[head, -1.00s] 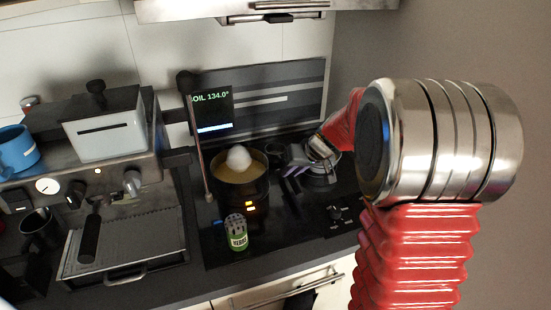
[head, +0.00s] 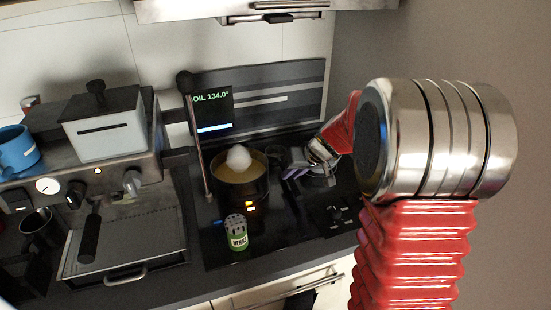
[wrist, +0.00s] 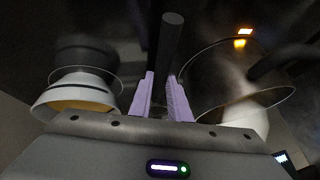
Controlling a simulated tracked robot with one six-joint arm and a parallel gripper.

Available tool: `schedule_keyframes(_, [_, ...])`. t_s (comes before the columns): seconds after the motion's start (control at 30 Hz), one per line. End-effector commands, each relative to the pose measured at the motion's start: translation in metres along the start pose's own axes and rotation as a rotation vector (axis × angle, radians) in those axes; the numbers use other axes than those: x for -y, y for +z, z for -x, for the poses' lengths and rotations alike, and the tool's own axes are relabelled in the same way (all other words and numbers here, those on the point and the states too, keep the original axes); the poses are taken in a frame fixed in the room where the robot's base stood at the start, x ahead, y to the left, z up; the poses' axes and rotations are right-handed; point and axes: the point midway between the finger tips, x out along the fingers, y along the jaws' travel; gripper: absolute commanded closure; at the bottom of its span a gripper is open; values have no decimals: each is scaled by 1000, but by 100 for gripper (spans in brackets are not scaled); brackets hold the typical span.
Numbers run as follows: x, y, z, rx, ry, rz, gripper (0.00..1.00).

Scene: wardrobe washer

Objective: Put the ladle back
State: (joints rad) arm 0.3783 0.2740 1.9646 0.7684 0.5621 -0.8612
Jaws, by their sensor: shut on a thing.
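My gripper (head: 290,173), with purple fingers, is over the right part of the hob, just right of the pot (head: 238,190). In the wrist view my gripper (wrist: 166,98) is shut on a dark, straight handle, which looks like the ladle (wrist: 172,40). The handle stands out between the fingers and away from the camera. The ladle's bowl cannot be made out in either view. The pot holds yellowish oil with a white, round lump in it, and its rim shows in the wrist view (wrist: 240,105) to the right of the fingers.
A green shaker (head: 237,235) stands on the hob in front of the pot. A tall rod with a black knob (head: 185,82) stands left of the pot, beside a display (head: 212,112). A coffee machine (head: 105,140) fills the left. A pale bowl-like thing (wrist: 72,98) lies left of the fingers.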

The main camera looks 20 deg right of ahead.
Motion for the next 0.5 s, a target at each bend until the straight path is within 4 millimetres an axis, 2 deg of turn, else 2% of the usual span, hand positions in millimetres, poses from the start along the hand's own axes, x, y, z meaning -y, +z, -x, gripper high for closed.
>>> schedule_keyframes(0.1, [0,1,-1,0,0,0,100])
schedule_keyframes(0.13, [0,1,-1,0,0,0,82])
schedule_keyframes(0.4, [0,1,-1,0,0,0,63])
schedule_keyframes(0.5, [0,1,-1,0,0,0,62])
